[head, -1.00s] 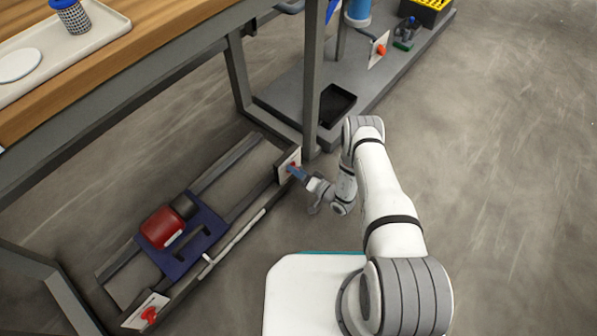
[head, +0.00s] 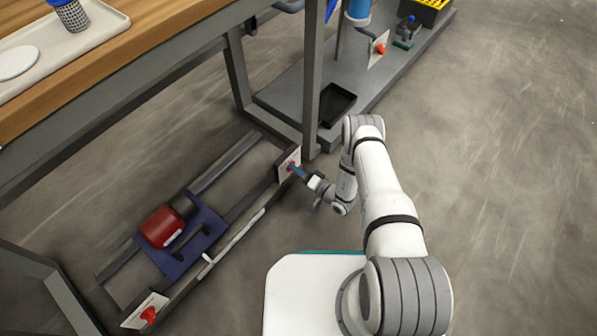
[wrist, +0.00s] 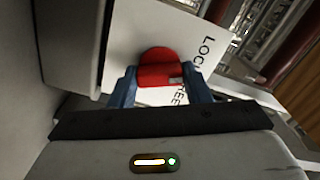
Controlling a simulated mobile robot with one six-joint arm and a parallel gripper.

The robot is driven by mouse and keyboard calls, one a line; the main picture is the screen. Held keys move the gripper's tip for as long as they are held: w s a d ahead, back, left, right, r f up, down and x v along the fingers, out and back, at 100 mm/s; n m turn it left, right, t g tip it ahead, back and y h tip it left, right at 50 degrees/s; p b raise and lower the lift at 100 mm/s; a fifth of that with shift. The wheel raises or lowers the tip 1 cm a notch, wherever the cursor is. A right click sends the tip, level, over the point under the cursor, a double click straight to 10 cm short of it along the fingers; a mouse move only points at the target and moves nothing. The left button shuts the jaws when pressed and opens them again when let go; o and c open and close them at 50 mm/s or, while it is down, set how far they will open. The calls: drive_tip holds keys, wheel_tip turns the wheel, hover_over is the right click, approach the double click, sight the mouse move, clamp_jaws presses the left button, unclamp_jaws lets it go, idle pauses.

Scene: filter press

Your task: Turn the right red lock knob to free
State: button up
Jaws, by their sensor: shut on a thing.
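The right red lock knob (wrist: 158,66) sits on a white plate (wrist: 130,35) with black lettering, partly readable as "LOC" and "REE". In the wrist view the blue fingers of my gripper (wrist: 160,88) are on either side of the knob, shut on it. In the head view my gripper (head: 297,172) reaches the plate at the right end of the low frame, and the knob is mostly hidden by the fingers there. The knob's exact pointing is hard to tell.
A second red knob (head: 148,314) is at the frame's near left end. A table leg (head: 311,90) stands close behind my gripper. Floor to the right is clear.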

drive_tip(key=m+b, duration=0.2)
drive_tip(key=m, duration=0.9)
drive_tip(key=shift+a+m, duration=0.15)
drive_tip(key=shift+m, duration=0.15)
idle(0.4)
drive_tip(key=o, duration=1)
drive_tip(key=p+v, duration=0.2)
drive_tip(key=v, duration=0.6)
drive_tip(key=shift+w, duration=0.1)
